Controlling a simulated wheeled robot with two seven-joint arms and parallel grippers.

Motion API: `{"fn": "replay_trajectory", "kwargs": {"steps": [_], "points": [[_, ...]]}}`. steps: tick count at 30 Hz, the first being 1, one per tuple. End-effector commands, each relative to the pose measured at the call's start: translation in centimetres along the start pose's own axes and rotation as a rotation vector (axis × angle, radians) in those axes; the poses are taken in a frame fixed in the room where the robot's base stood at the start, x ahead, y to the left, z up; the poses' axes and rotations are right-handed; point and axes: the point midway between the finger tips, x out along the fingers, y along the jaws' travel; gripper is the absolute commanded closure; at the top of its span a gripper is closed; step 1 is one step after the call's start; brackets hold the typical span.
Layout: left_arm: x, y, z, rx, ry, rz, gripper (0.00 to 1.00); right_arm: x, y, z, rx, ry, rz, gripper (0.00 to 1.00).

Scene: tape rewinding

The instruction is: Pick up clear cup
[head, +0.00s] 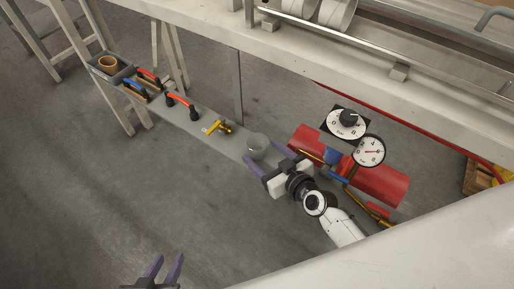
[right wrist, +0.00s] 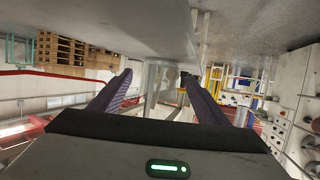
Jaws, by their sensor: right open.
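The clear cup (head: 257,141) stands on a narrow grey shelf (head: 190,128) in the head view. My right gripper (head: 263,155) is open, with its two purple fingers pointing at the cup. The cup sits at or between the fingertips; I cannot tell whether they touch it. In the right wrist view the open fingers (right wrist: 157,85) show a pale, see-through shape between them, likely the cup. My left gripper (head: 165,265) shows only its two purple fingertips at the bottom edge, apart and empty.
On the shelf lie a yellow tool (head: 217,128), red-handled tools (head: 181,103) and a grey bin (head: 108,69) holding a brown roll. A red cylinder (head: 380,183) with dials is right of my right gripper. A white beam (head: 330,65) runs above the shelf.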

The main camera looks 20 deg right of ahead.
Motion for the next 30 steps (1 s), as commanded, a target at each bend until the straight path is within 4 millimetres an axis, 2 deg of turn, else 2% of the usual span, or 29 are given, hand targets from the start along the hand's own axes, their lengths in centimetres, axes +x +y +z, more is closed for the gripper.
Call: {"fn": "replay_trajectory", "kwargs": {"steps": [1, 6, 15, 17, 23, 30], "points": [[0.1, 0.0, 0.0, 0.000, 0.001, 0.000, 0.69, 1.0, 0.0, -0.5, 0.002, 0.004, 0.001, 0.31], [0.3, -0.1, 0.1, 0.000, 0.003, -0.001, 0.69, 3.2, 0.0, -0.8, 0.003, 0.001, 0.000, 0.31], [0.3, -0.1, 0.2, 0.001, 0.002, -0.001, 0.69, 3.6, 0.0, -0.9, 0.000, 0.000, 0.000, 0.31], [0.3, -0.2, 0.2, 0.001, 0.002, -0.001, 0.69, 3.6, 0.0, -0.9, 0.000, 0.000, 0.000, 0.39], [0.3, -0.2, 0.3, 0.001, 0.000, -0.001, 0.69, 3.6, 0.0, -0.9, 0.000, 0.000, 0.001, 0.73], [0.1, -0.1, 0.6, 0.000, -0.006, 0.000, 0.69, 3.6, 0.0, -0.9, 0.000, 0.000, 0.001, 0.74]]}}
